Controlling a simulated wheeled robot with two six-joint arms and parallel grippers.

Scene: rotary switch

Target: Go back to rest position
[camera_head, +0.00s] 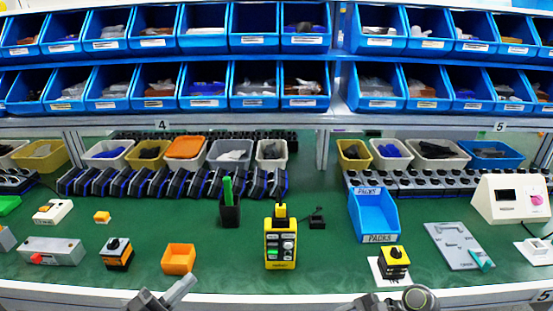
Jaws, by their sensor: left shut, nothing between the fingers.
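My left gripper (188,282) reaches in at the bottom edge, left of centre, over the table's front edge. It is shut and empty, apart from every object. A grey part of my right arm shows at the bottom edge, right of centre; its fingers cannot be seen. A yellow and black rotary switch (395,262) stands on a white plate at the front right. Another switch box with a black knob (117,252) stands at the front left. A yellow control box (281,243) stands upright in the middle.
An orange bin (179,259) stands beyond my left gripper. A black cup (230,212) holds a green pen. A blue PACKS bin (374,214) and a grey plate (459,247) are on the right. Blue bins (254,41) fill the shelves behind. Green table surface is free between the items.

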